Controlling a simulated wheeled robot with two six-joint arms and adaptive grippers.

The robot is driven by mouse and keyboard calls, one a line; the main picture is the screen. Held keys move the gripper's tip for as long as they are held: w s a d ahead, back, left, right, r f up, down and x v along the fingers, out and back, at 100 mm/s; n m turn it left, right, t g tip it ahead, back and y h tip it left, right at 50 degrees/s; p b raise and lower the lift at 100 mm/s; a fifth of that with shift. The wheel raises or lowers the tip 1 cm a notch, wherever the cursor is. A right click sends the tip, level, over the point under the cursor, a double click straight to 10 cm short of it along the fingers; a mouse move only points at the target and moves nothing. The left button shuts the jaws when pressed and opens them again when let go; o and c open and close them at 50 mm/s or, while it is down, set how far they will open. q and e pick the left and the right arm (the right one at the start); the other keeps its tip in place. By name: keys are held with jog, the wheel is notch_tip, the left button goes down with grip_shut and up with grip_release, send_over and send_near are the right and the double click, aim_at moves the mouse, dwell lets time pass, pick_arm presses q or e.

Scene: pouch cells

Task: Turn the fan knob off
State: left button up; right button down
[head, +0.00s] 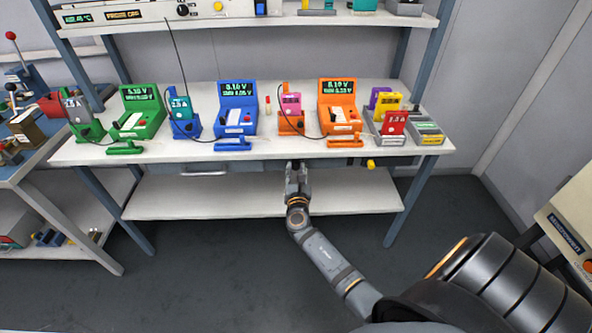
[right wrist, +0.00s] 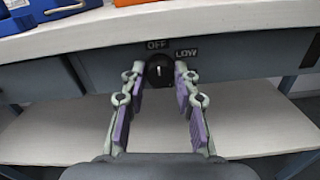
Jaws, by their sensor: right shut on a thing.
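The fan knob (right wrist: 159,71) is a black round knob on the grey front panel under the bench top. The label OFF is above it and LOW is to its upper right. Its white mark stands about upright, towards OFF. My right gripper (head: 297,168) reaches up to the panel below the bench edge. In the right wrist view its two fingers (right wrist: 159,76) are on either side of the knob, shut on it. In the head view the knob is hidden by the gripper. My left gripper is not in view.
The white bench top (head: 215,156) carries green, blue and orange testers (head: 340,105) with matching clamps along the front. A yellow knob (head: 371,163) sits on the panel right of my gripper. A lower shelf (head: 235,200) below is bare. A side table (head: 60,225) stands at left.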

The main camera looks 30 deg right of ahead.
jog(key=shift+f, duration=0.15)
jog(key=c, duration=1)
grip_release()
jog(key=v, duration=1.2)
jog(key=shift+s, duration=0.1)
